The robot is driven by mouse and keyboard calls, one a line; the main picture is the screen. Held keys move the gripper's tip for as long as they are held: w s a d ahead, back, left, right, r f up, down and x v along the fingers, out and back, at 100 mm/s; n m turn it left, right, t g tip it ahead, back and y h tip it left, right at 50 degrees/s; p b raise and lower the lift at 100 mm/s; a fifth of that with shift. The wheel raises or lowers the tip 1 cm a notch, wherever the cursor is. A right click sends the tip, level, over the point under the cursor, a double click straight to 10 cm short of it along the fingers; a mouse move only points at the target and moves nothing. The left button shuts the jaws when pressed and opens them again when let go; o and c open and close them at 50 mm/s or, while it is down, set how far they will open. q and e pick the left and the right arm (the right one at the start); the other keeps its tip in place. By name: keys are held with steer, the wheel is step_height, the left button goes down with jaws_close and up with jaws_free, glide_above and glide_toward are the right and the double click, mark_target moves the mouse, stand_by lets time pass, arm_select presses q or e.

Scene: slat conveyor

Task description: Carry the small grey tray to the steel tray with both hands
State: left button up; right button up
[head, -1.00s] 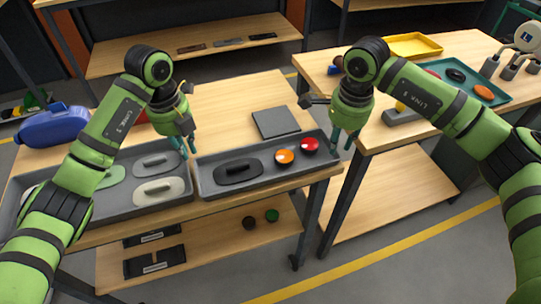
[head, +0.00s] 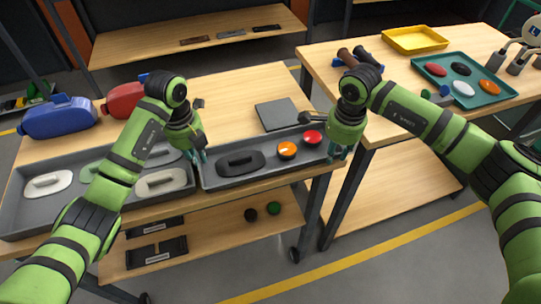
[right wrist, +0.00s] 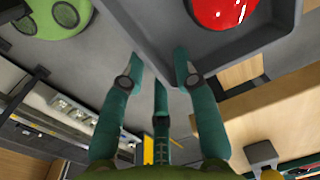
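The small grey tray (head: 265,174) lies on the near edge of the left wooden table. It holds a dark grey float-shaped piece (head: 240,163), an orange disc (head: 287,150) and a red disc (head: 313,137). My left gripper (head: 198,159) is at the tray's left end, fingers down and apart. My right gripper (head: 338,153) is at its right end. In the right wrist view its fingers (right wrist: 158,85) are spread around the tray's end wall (right wrist: 160,40); contact is unclear. I cannot tell which thing is the steel tray.
A larger grey tray (head: 20,212) with pale float-shaped pieces stands close at left, partly behind my left arm. A flat dark plate (head: 277,115) lies behind the small tray. The right table carries a teal tray (head: 455,66) and a yellow tray (head: 414,38). A gap separates the tables.

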arm_select(q)
steer(key=shift+c, duration=0.4)
arm_select(e)
steer(key=shift+c, duration=0.4)
arm_select(q)
jaws_close()
arm_select(e)
jaws_close()
arm_select(q)
steer(key=shift+r, duration=0.1)
arm_select(e)
steer(key=shift+r, duration=0.1)
